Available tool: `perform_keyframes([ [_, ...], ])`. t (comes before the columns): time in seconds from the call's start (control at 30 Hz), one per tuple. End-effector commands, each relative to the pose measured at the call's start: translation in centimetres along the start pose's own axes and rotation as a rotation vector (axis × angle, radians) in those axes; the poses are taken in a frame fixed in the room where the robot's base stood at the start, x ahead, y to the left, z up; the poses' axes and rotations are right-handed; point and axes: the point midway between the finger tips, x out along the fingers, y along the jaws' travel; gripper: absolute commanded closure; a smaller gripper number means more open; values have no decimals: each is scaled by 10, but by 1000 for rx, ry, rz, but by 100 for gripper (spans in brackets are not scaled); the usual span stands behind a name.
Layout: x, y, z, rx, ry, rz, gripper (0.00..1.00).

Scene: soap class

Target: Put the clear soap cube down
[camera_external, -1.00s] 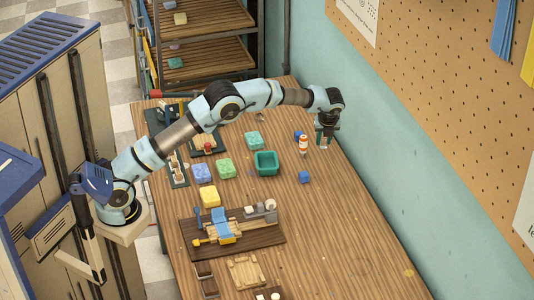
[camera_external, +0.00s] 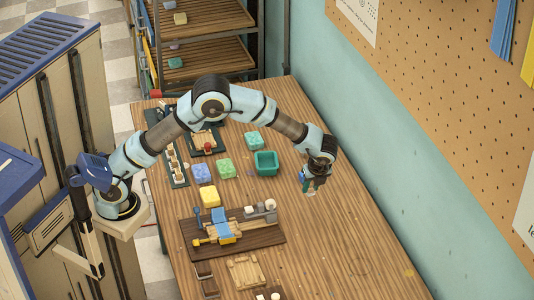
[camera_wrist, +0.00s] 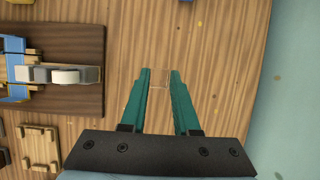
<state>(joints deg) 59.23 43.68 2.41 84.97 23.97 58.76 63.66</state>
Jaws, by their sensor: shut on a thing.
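The clear soap cube (camera_wrist: 159,78) is a faint see-through block between the tips of my gripper's two teal fingers in the wrist view. My gripper (camera_wrist: 159,84) is shut on it. In the external view my gripper (camera_external: 311,190) points down over the right part of the wooden table (camera_external: 340,235). The cube is too small there to make out clearly. I cannot tell from these views how high it is above the wood.
A teal tub (camera_external: 265,164) and several coloured soap blocks, such as a green one (camera_external: 225,169), are left of my gripper. A dark board (camera_external: 253,239) with a blue and yellow tool lies front left. The table's front right is clear. A teal wall (camera_external: 400,180) borders the right.

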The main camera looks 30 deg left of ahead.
Motion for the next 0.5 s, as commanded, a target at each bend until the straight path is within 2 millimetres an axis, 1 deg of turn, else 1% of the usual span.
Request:
perform_keyframes([
  [0.1, 20, 1, -8, 3, -3, 5, 100],
  [0.2, 34, 1, -14, 2, -2, 4, 100],
  [0.37, 46, 0, -18, 2, -1, 2, 100],
  [0.5, 60, 1, -24, 2, -2, 4, 100],
])
